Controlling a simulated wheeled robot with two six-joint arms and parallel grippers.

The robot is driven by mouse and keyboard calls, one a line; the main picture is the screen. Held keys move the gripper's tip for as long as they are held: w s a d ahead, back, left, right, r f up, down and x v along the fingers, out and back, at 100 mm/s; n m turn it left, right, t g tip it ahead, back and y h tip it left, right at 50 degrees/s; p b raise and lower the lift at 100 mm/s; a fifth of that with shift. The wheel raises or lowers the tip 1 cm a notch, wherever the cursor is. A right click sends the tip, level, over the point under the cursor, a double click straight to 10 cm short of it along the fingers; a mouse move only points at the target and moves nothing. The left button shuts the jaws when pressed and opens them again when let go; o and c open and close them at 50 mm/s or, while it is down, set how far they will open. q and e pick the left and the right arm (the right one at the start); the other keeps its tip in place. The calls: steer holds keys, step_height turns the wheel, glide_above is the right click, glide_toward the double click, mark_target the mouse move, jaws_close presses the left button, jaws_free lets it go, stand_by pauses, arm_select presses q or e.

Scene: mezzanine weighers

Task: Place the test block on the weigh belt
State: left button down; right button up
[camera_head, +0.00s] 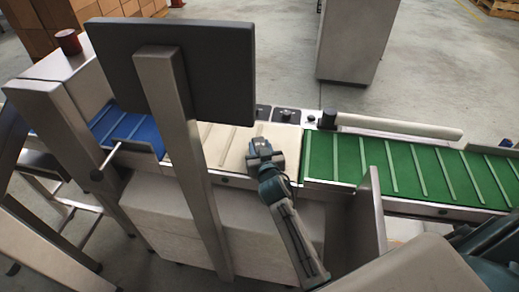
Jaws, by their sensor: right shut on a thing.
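My right gripper (264,160) is over the cream belt section, near its right end by the green section. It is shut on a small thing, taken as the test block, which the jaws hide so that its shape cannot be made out. The cream belt (228,146), which looks like the weigh belt, lies between a blue section and a green section. A post and a dark panel cover part of its left side. I cannot tell whether the held thing touches the belt. My left gripper is not in view.
The dark panel (180,75) on a steel post (180,130) stands in front of the belt line. The blue belt (125,128) is to the left, the green belt (400,165) to the right. A steel plate (372,215) rises below the green belt. A grey cabinet (350,40) stands behind.

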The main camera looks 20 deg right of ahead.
steer(key=shift+f, duration=0.3)
steer(key=o, duration=0.8)
steer(key=shift+o, duration=1)
steer(key=shift+f, duration=0.1)
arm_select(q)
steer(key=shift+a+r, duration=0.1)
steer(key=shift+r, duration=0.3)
